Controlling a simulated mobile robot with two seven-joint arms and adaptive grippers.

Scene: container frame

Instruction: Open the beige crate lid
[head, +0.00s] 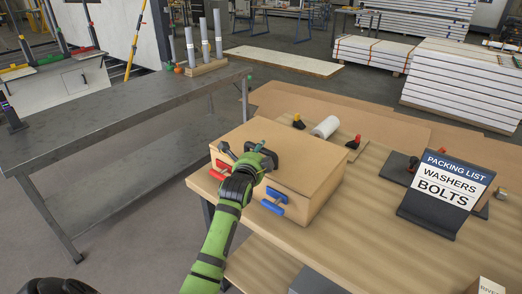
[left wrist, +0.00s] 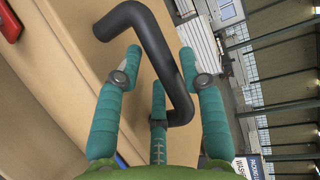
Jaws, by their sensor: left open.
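The beige crate (head: 312,181) stands on the wooden table in the head view, with its flat lid (head: 285,140) down on it. A bent black handle (head: 264,159) sits on the lid; it shows large in the left wrist view (left wrist: 152,40). A red latch (head: 222,166) and a blue latch (head: 274,201) are on the crate's front. My left gripper (head: 250,160) is at the handle, with its teal fingers (left wrist: 165,72) open and spread around the black bar. I cannot tell whether they touch it. The gripper hides part of the lid and front. My right gripper is not in view.
A packing list sign (head: 446,185) stands on the table right of the crate. A white roll (head: 326,127) and small clamps (head: 354,143) lie behind it. A grey metal bench (head: 110,132) is at the left, across a gap. The table right of the crate is mostly clear.

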